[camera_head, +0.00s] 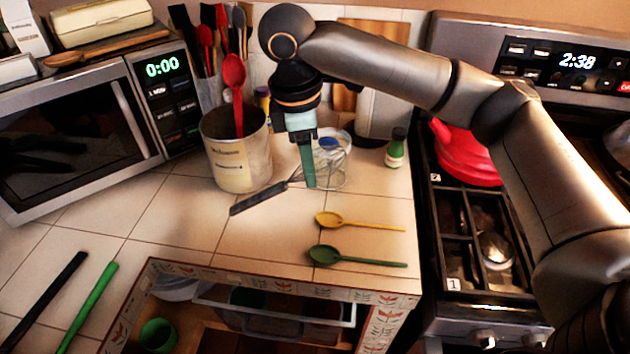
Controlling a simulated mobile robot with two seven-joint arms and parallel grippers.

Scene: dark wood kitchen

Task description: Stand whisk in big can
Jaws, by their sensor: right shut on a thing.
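The big can (236,160), a pale metal can with a label, stands upright on the tiled counter beside the microwave. A red spoon (234,85) stands in it. The whisk lies low over the counter to the right of the can, its dark handle (262,199) pointing toward the front left. Its wire end is partly hidden by my gripper and hard to tell from the clear container behind. My right gripper (307,178) comes down from above and is shut on the whisk near the handle's upper end. My left gripper is not in view.
A clear container (333,165) stands just behind the whisk, with a green-capped bottle (395,150) to its right. Yellow (350,221) and green (350,257) spoons lie in front. The microwave (75,125) is left, the stove (470,225) right. An open drawer (280,312) is below.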

